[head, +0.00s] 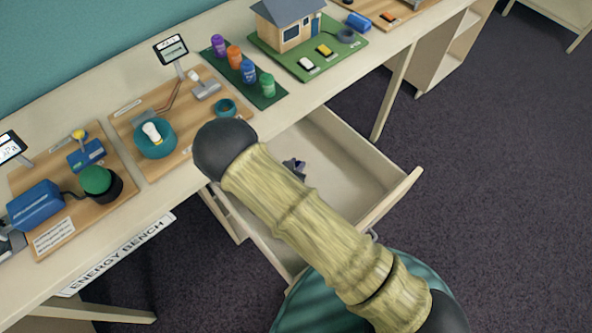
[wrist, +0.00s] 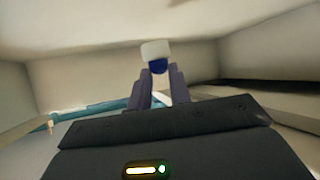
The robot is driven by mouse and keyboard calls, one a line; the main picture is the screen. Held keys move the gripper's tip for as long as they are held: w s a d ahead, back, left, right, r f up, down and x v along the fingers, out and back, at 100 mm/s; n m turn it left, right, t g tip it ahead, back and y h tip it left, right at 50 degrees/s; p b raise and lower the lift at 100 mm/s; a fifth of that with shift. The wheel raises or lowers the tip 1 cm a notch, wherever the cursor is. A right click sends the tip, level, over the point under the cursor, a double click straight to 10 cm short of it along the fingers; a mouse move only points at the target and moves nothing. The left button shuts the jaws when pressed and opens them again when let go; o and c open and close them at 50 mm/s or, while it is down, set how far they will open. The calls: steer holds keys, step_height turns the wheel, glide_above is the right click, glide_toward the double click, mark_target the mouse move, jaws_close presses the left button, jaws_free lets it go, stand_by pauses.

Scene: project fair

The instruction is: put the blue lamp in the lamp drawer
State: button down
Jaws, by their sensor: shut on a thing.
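The blue lamp (wrist: 158,67), with a white end, is between the two fingertips of my gripper (wrist: 159,74) in the wrist view. The gripper is shut on it. In the head view my gripper (head: 296,166) shows as a small dark shape over the inside of the open drawer (head: 398,194). My own arm hides much of it, and the lamp is hard to make out there. The drawer is pulled out from under the bench. Its visible floor looks bare; the part behind my arm is hidden. I cannot tell whether the lamp touches the floor.
The bench top (head: 150,200) above the drawer holds wooden boards with a teal bowl (head: 155,139), a blue box (head: 35,205) and a green dome (head: 97,180). Several coloured bottles stand by a model house (head: 288,25). Bare carpet (head: 480,200) lies to the right.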

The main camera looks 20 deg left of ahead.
step_height(320, 180, down, 4)
steer(key=shift+r, duration=0.2)
steer(key=c, duration=1.3)
jaws_free()
steer(key=v, duration=0.7)
steer(key=shift+s+r+b, duration=0.1)
steer(key=shift+s+b, duration=0.1)
steer(key=shift+b, duration=0.15)
